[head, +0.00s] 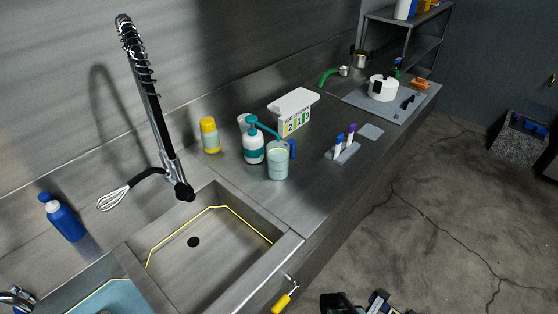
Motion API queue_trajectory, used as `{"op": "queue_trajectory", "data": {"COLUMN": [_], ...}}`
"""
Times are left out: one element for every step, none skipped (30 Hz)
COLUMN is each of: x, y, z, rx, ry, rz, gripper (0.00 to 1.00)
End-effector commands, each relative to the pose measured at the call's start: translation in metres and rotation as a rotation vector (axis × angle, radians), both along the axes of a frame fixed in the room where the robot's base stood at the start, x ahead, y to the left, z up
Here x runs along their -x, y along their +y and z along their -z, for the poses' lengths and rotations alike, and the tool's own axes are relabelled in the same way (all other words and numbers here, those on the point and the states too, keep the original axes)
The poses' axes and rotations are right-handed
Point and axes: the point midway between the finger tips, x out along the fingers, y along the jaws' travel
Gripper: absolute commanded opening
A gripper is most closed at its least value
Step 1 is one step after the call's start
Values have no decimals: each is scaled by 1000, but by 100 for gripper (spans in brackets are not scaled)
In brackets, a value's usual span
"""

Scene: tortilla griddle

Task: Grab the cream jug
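A pale blue jug with a darker blue handle (278,163) stands upright on the steel counter, just beyond the sink's right corner. It is the thing here that looks most like the cream jug; its contents are too small to tell. A white bottle with a teal pump top (253,149) stands close behind it to the left, its spout reaching towards the jug. Dark parts at the bottom edge look like my gripper (360,303). They are cut off by the frame, low in front of the counter and well apart from the jug. Their opening is not shown.
A yellow bottle (210,136), a white number sign (294,112) and a small rack with tubes (343,153) stand around the jug. The sink (215,265) lies in front left. A white pot (382,89) sits farther right.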

Motion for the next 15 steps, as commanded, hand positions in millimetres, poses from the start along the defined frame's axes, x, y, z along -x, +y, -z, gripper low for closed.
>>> {"op": "queue_trajectory", "data": {"x": [0, 0, 0, 0, 0, 0, 0, 0, 0, 0, 0, 0, 0, 0, 0], "y": [0, 0, 0, 0, 0, 0, 0, 0, 0, 0, 0, 0, 0, 0, 0], "z": [0, 0, 0, 0, 0, 0, 0, 0, 0, 0, 0, 0, 0, 0, 0], "rx": [0, 0, 0, 0, 0, 0, 0, 0, 0, 0, 0, 0, 0, 0, 0], "ry": [0, 0, 0, 0, 0, 0, 0, 0, 0, 0, 0, 0, 0, 0, 0], "rz": [0, 0, 0, 0, 0, 0, 0, 0, 0, 0, 0, 0, 0, 0, 0], "gripper": [0, 0, 0, 0, 0, 0, 0, 0, 0, 0, 0, 14, 25, 35, 50]}}
